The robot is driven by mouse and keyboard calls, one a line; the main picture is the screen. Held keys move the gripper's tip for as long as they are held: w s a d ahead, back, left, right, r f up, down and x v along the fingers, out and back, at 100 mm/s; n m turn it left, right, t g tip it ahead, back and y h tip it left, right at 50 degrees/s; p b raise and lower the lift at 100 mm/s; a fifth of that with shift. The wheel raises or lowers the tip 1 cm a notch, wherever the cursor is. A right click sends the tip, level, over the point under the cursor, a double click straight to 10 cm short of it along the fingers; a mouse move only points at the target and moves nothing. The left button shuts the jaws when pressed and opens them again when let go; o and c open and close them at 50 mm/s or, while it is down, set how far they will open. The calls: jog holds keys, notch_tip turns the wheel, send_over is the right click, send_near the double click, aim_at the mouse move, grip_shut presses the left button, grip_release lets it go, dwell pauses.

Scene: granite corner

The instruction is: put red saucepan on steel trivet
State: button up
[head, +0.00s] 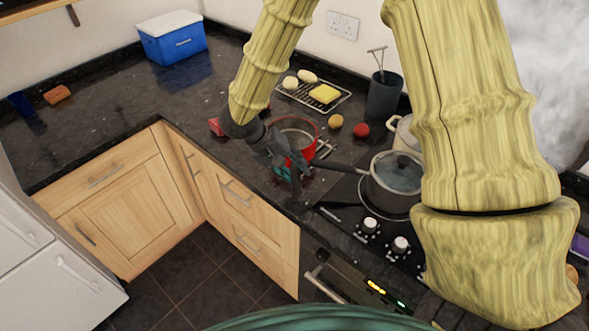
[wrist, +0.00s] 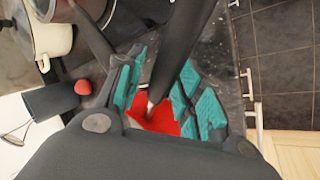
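The red saucepan (head: 297,126) stands on the dark counter in the head view, its rim partly hidden by my gripper. In the wrist view, a patch of its red side (wrist: 158,118) shows between my fingers. A black handle (wrist: 180,50) runs up between the teal finger pads. My gripper (head: 291,176) is at the near side of the saucepan, fingers around the handle (wrist: 164,75); whether they press on it is unclear. Steel bars, probably the steel trivet (head: 325,148), show just right of the saucepan, largely hidden.
A grey lidded saucepan (head: 393,180) sits on the hob at right, its handle pointing toward my gripper. A wire rack (head: 340,101), a yellow ball (head: 336,121), a red ball (head: 361,130) and a utensil pot (head: 384,95) stand behind. Counter at left is mostly clear.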

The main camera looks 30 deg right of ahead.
jog(key=b+v, duration=0.2)
jog(key=v, duration=0.9)
jog(key=shift+a+r+b, duration=0.25)
jog(key=shift+r+b, duration=0.05)
jog(key=shift+b, duration=0.1)
jog(key=shift+f, duration=0.1)
